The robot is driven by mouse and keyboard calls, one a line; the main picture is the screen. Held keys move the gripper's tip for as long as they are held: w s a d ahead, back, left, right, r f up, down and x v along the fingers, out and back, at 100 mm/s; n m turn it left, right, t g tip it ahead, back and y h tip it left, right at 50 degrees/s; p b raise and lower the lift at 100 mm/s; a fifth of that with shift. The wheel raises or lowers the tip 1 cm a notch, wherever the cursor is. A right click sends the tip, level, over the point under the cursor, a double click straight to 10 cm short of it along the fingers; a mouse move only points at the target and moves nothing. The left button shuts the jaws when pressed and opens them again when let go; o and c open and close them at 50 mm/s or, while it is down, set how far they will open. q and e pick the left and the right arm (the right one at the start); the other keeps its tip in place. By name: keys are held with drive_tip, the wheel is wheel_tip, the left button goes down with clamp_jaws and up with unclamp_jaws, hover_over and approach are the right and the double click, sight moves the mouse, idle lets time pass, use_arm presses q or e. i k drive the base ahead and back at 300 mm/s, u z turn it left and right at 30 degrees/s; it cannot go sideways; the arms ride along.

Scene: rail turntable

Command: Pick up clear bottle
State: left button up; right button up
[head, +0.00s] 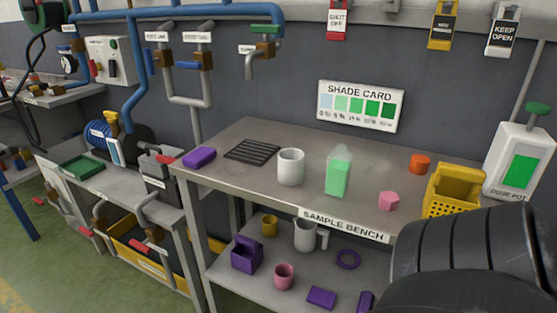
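The clear bottle (338,176) stands upright on the sample bench (240,180). It is see-through, with green liquid in its lower part and a pale, empty-looking top. A white cup (291,167) stands just to its left, apart from it. A pink piece (388,201) lies to its right, nearer the bench's front edge. A dark, ribbed part of my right arm fills the lower right corner of the head view. Neither gripper shows in this view. Nothing touches the bottle.
A purple block (199,157) and a black grate (253,150) lie left on the bench. An orange cup (419,163), a yellow basket (453,190) and the white dose pot (519,160) stand right. The lower shelf (240,286) holds several items. Pipes with taps hang behind.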

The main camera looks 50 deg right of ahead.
sight(340, 161)
drive_tip(key=u, duration=0.05)
drive_tip(key=i, duration=1.1)
drive_tip(key=z, duration=2.4)
